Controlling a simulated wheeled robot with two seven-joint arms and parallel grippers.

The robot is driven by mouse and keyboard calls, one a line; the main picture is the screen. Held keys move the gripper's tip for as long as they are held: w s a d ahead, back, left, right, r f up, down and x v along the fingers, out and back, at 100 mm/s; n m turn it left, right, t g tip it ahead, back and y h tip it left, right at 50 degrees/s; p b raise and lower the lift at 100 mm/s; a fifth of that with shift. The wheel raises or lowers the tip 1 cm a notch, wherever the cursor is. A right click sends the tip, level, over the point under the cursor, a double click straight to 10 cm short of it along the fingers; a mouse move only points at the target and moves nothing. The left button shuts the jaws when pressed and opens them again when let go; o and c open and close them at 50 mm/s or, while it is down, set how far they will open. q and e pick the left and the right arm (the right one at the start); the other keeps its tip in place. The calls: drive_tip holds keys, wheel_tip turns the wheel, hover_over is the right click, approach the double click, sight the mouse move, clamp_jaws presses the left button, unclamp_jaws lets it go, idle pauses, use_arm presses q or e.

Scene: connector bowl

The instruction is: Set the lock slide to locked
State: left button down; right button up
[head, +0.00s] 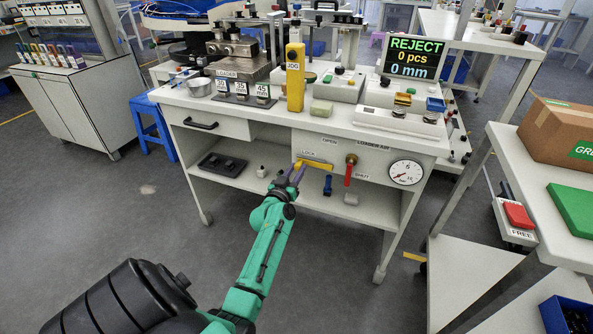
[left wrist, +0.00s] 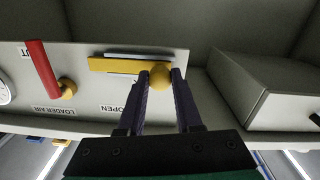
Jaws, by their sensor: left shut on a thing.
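The lock slide (head: 316,164) is a yellow bar on the front panel of the workbench, near the LOCK and OPEN labels. In the left wrist view the yellow bar (left wrist: 115,65) ends at a round yellow knob (left wrist: 160,77). My left gripper (head: 291,174) reaches up to the slide's left end in the head view. Its two dark purple fingers (left wrist: 162,82) are shut on the knob, one on each side. The fingers partly hide the knob in the head view. My right gripper is in neither view.
A red valve handle (head: 348,174) hangs right of the slide, with a gauge (head: 405,172) beyond it. A drawer (head: 212,122) is to the left. A yellow JOG pendant (head: 295,78) stands on the benchtop. Below, a shelf (head: 270,200) holds small items. A screen (head: 412,57) reads REJECT.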

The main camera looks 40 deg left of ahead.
sight(313, 165)
use_arm(q)
drive_tip(key=shift+f, duration=0.15)
drive_tip(key=shift+d, duration=0.1)
drive_tip(key=d+p, duration=0.1)
drive_tip(key=w+d, duration=0.1)
drive_tip(key=d, duration=0.1)
drive_tip(key=shift+d+p, duration=0.15)
drive_tip(key=shift+p, duration=0.25)
drive_tip(key=shift+w+d, duration=0.1)
drive_tip(key=shift+d, duration=0.05)
drive_tip(key=c, duration=0.9)
unclamp_jaws()
drive_tip(key=shift+c, duration=0.2)
drive_tip(key=o, duration=0.4)
drive_tip(key=shift+c, duration=0.2)
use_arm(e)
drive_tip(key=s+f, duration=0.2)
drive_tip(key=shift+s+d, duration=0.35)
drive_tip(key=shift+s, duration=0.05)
